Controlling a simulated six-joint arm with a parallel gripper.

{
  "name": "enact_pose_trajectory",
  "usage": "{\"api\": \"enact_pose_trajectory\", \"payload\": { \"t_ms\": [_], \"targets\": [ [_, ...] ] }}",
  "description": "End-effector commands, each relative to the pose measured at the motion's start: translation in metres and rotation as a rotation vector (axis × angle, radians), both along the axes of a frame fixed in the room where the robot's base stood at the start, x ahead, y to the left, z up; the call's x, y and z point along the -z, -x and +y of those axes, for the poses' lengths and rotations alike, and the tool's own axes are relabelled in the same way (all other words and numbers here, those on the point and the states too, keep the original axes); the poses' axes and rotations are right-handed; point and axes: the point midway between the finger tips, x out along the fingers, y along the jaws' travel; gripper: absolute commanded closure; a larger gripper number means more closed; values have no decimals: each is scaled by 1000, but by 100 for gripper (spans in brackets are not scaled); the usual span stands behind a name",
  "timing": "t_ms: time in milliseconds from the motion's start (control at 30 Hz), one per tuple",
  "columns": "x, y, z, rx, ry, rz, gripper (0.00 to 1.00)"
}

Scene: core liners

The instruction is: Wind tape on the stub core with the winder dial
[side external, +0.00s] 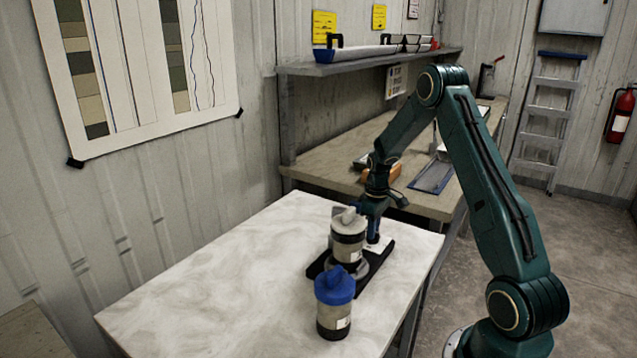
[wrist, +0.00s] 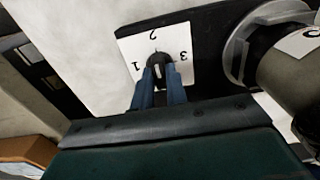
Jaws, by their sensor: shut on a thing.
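The winder is a black base (side external: 377,268) on the white table, with a white dial plate marked 1, 2 and 3 (wrist: 130,50). My gripper (wrist: 158,84) is shut on the dark dial knob (wrist: 157,60); it also shows in the side view (side external: 374,234), low over the base. The knob's pale mark shows between the fingers; I cannot tell its exact setting. A short core (side external: 348,252) with a black band and a grey-white cap (side external: 347,220) stands upright on the winder's round seat (wrist: 236,52). The core shows partly in the wrist view (wrist: 290,85).
A second short core (side external: 334,318) with a blue cap (side external: 335,284) stands upright in front of the winder. The left of the white table (side external: 200,290) is clear. A bench (side external: 325,165) with trays and an orange block (side external: 381,173) stands behind, under a shelf (side external: 365,64).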

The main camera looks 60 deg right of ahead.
Motion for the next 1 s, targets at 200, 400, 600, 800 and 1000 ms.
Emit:
{"api": "enact_pose_trajectory", "payload": {
  "t_ms": [200, 400, 600, 800, 1000],
  "targets": [
    [-1, 0, 0, -1, 1, -1, 100],
    [-1, 0, 0, -2, 1, -1, 64],
    [0, 0, 0, -2, 0, 0, 64],
    [-6, 0, 0, -2, 1, -1, 64],
    [-25, -1, -1, -2, 2, -3, 64]
  ]
}}
